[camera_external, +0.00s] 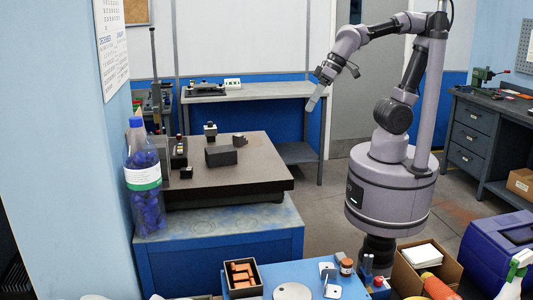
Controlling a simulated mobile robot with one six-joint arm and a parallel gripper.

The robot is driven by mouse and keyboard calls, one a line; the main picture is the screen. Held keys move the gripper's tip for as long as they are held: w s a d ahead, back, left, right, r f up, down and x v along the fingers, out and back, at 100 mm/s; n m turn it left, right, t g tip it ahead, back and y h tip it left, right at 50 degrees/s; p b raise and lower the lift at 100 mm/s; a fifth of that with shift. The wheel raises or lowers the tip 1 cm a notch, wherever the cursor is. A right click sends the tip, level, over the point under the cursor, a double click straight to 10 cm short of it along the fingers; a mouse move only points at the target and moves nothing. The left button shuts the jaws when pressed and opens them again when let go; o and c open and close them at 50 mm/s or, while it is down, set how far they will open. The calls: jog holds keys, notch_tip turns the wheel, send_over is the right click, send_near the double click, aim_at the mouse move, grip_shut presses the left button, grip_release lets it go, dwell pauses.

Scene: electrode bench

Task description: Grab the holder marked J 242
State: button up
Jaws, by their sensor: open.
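My gripper (317,97) is raised in the air at the end of my arm, right of the dark surface plate (258,182), and it is open with nothing seen in it. No marking J 242 can be read in this view, so I cannot tell which thing is that holder. On the plate stand a black block (221,157), a smaller dark block (240,141), a small dark piece with a pale band (210,130) and a small black piece with a light top (187,173). My gripper is well apart from all of them.
A blue cabinet (222,258) carries the plate. A bottle with blue contents (144,200) stands at its left. A grey workbench (260,90) is behind. A box of orange pieces (241,277) and a cardboard box (420,262) are in front. The plate's right part is clear.

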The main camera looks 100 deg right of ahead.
jog(key=w+d+r+h+p, duration=0.1)
jog(key=w+d+r+p, duration=0.2)
jog(key=w+r, duration=0.45)
jog(key=h+p, duration=0.2)
jog(key=p, duration=0.3)
send_near(211, 122)
jog(key=b+x, duration=0.1)
jog(key=x, duration=0.4)
jog(key=shift+d, duration=0.2)
jog(key=x, duration=0.6)
jog(key=shift+w+f+b, duration=0.1)
jog(key=shift+b, duration=0.25)
jog(key=shift+c, duration=1.1)
grip_shut()
